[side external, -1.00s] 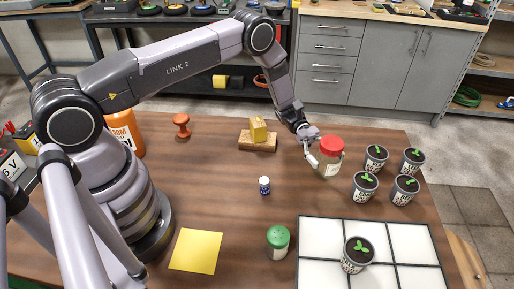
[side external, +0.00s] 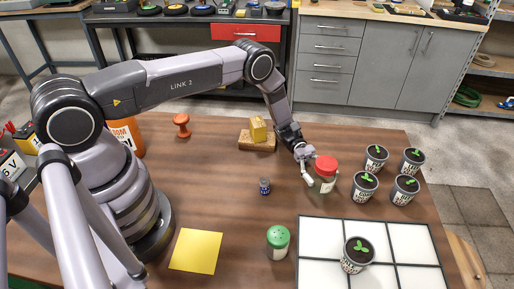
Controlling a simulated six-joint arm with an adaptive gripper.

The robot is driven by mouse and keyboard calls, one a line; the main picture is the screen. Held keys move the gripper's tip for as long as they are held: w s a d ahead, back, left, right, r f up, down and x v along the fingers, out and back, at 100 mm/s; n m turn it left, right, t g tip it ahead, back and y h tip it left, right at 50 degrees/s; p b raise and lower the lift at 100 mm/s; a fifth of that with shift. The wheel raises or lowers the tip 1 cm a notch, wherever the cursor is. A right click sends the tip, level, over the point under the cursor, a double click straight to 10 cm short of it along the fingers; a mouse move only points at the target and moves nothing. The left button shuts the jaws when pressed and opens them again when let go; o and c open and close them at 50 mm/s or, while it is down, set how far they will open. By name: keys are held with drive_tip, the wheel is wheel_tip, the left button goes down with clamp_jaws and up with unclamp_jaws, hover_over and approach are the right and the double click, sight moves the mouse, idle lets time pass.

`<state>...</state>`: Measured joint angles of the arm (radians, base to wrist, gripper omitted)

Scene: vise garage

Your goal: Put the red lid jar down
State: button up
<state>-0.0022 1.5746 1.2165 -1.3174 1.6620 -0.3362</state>
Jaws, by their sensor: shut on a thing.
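The red lid jar (side external: 325,175) is a clear jar with a red lid, upright at the right of the wooden table (side external: 215,215). My gripper (side external: 312,172) reaches it from the left, with its fingers closed around the jar's body. The jar's base looks at or very near the table top; I cannot tell whether it touches. Part of the jar's left side is hidden by the fingers.
Several potted seedlings (side external: 364,187) stand close to the right of the jar. A white grid panel (side external: 320,238) with one pot (side external: 357,255) lies in front.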

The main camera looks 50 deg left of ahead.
drive_tip(key=shift+f, duration=0.55)
drive_tip(key=o, duration=1.3)
drive_tip(key=shift+m+y, duration=0.4)
drive_tip(key=shift+m, duration=0.1)
wheel_tip(320, 180, up, 12)
drive_tip(key=shift+a+r, duration=0.1)
drive_tip(key=shift+r, duration=0.05)
drive_tip(key=s+a+r+m+t+y, duration=0.1)
drive_tip(key=s+a+r+m+y, duration=0.3)
drive_tip(key=r, duration=0.4)
drive_tip(key=s+a+r+m+t+y, duration=0.1)
drive_tip(key=s+a+r+m+y, duration=0.15)
drive_tip(key=s+r, duration=0.4)
drive_tip(key=s+a+r+m+t+y, duration=0.1)
drive_tip(key=s+a+r+m+y, duration=0.2)
drive_tip(key=r, duration=0.5)
drive_tip(key=s+a+r+m+t+y, duration=0.2)
drive_tip(key=s+a+t+y, duration=0.1)
drive_tip(key=s, duration=0.4)
drive_tip(key=s+a+r+m+t+y, duration=0.2)
drive_tip(key=s+a+t+y, duration=0.2)
drive_tip(key=s+a, duration=0.2)
drive_tip(key=shift+s, duration=0.75)
